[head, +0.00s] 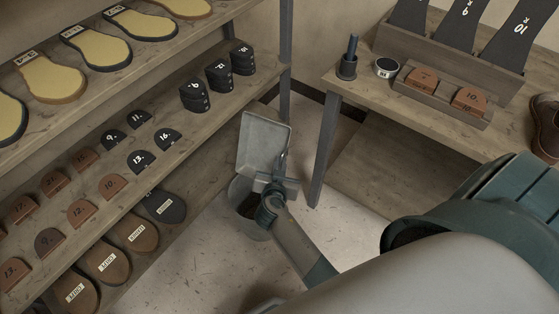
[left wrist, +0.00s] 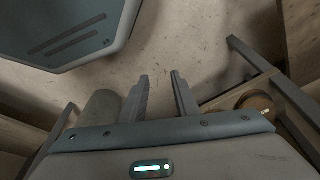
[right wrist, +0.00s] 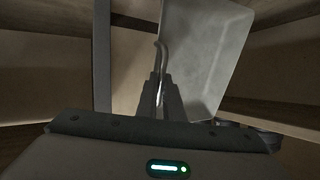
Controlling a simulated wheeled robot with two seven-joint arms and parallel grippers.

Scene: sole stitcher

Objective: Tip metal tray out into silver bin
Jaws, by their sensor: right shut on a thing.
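The metal tray (head: 265,140) is a shallow grey pan, tipped steeply on edge over the silver bin (head: 242,222). The bin stands on the floor between the shelf and the table. Its mouth is partly hidden by the tray and my right gripper (head: 280,182). That gripper is shut on a part at the tray's edge. In the right wrist view the fingers (right wrist: 164,88) close around a thin curved handle beside the tray (right wrist: 217,60); the inside surface seen there looks bare. My left gripper (left wrist: 161,76) has its fingers apart with nothing between them, and is outside the head view.
A shelf (head: 215,98) with soles and numbered heel pieces stands at the left. A table (head: 349,92) with a pen cup, a round tin and a heel rack stands at the right, its leg (head: 325,150) near the bin. Floor (head: 190,265) is clear in front.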

